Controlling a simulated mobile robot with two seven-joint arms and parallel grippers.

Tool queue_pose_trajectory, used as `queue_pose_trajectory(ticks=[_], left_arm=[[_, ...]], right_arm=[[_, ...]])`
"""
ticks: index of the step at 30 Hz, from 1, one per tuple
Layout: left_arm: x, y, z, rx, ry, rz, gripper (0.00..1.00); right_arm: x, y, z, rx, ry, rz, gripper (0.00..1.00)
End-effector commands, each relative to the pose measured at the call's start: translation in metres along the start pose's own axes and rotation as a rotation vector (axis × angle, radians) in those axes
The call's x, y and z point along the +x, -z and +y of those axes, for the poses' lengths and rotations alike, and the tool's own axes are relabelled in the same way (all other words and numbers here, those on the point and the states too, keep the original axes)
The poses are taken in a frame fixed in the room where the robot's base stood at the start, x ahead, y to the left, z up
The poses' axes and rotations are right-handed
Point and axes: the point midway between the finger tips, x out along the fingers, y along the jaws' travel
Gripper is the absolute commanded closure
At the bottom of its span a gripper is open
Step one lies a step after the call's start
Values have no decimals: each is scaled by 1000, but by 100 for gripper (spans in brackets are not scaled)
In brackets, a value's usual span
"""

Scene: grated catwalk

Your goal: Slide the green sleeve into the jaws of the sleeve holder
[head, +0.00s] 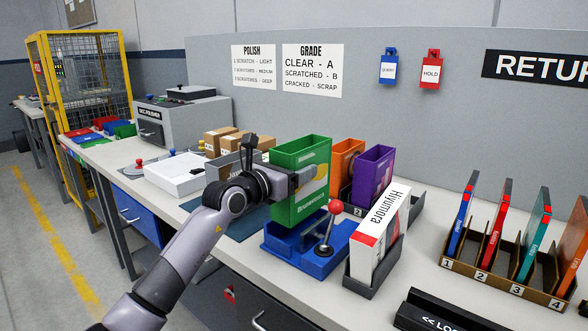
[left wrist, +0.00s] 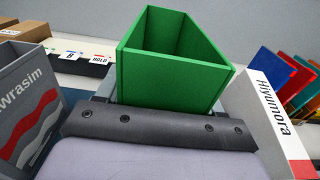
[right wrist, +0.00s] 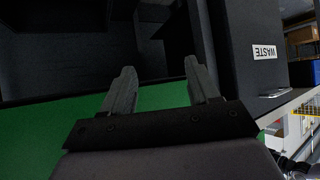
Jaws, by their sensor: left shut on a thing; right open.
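The green sleeve (head: 291,157) is upright with its open end up. My left gripper (head: 308,178) is shut on its side and holds it over the blue sleeve holder (head: 300,256). The holder has a lever with a red knob (head: 335,207). The sleeve's lower edge is close above the holder's back part; I cannot tell whether it touches the jaws. In the left wrist view the empty green sleeve (left wrist: 168,82) stands just past the gripper, whose fingertips are hidden. My right gripper (right wrist: 160,78) is open and empty, and shows only in the right wrist view.
A white box marked Hiyumora (head: 380,236) stands in a dark tray just right of the holder. Orange (head: 346,153) and purple (head: 372,172) sleeves stand behind. A grey sleeve (left wrist: 30,118) is close on the left. A numbered rack (head: 505,262) holds several thin cases.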

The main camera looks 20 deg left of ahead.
Motion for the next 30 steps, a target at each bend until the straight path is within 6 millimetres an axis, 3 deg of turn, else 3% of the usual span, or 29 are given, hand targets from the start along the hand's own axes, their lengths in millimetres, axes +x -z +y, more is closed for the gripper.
queue_pose_trajectory(ticks=[11,30], left_arm=[[0,3,0,0,0,0,67],[1,28,0,0,0,0,67]], right_arm=[[1,1,0,0,0,5,40],[10,-12,0,0,0,3,40]])
